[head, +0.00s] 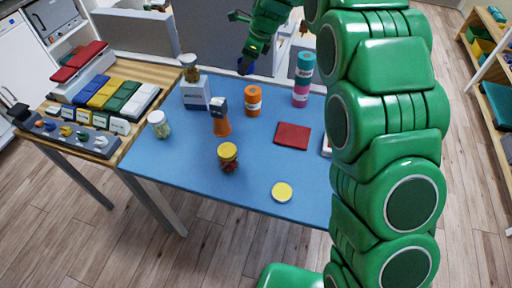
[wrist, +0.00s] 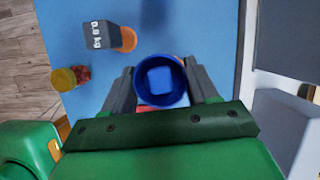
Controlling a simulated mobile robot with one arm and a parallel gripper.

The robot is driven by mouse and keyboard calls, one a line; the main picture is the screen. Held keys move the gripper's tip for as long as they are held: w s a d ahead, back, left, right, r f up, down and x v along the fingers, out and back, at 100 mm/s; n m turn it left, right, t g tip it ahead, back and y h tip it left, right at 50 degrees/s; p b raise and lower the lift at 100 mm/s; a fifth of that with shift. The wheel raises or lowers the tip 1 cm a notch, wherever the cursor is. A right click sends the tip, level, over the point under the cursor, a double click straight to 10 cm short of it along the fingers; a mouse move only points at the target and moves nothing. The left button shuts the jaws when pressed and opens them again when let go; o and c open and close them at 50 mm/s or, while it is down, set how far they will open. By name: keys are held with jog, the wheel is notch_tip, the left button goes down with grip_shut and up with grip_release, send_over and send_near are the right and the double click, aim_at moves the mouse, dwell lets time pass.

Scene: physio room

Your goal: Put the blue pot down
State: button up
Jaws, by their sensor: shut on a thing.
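The blue pot (wrist: 139,88) is between the two fingers of my gripper (wrist: 161,88) in the wrist view, its round opening facing the camera. A lighter blue, square-looking patch shows inside it; I cannot tell if it is a block. In the head view the pot (head: 245,67) is a small dark blue shape at the end of my green arm, over the far side of the blue table (head: 185,165). My gripper is shut on the pot. The pot's underside is hidden, so its height above the table is unclear.
An orange cup with a grey weight (head: 221,120), an orange bottle (head: 253,101), a teal and pink stack (head: 302,78), a red pad (head: 293,135), yellow-lidded jar (head: 228,158) and yellow disc (head: 282,192) stand about. The table's front middle has bare room.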

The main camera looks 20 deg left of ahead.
jog(key=s+d+f+n, duration=0.1)
jog(key=s+d, duration=0.4)
jog(key=s, duration=0.3)
jog(key=s+d+n+g, duration=0.1)
jog(key=s+d, duration=0.4)
jog(key=s, duration=0.4)
jog(key=s+d+f+n, duration=0.1)
jog(key=s+d, duration=0.3)
jog(key=s, duration=0.4)
send_over(252, 148)
jog(key=s+d, duration=0.1)
jog(key=d, duration=0.1)
jog(key=shift+n, duration=0.3)
notch_tip(252, 148, down, 13)
jog(key=shift+d, duration=0.1)
jog(key=shift+w+a+f, duration=0.25)
jog(key=shift+w+f, duration=0.15)
jog(key=shift+f, duration=0.1)
jog(key=shift+w+a+f, duration=0.2)
jog(key=shift+w+f, duration=0.2)
jog(key=shift+f, duration=1.6)
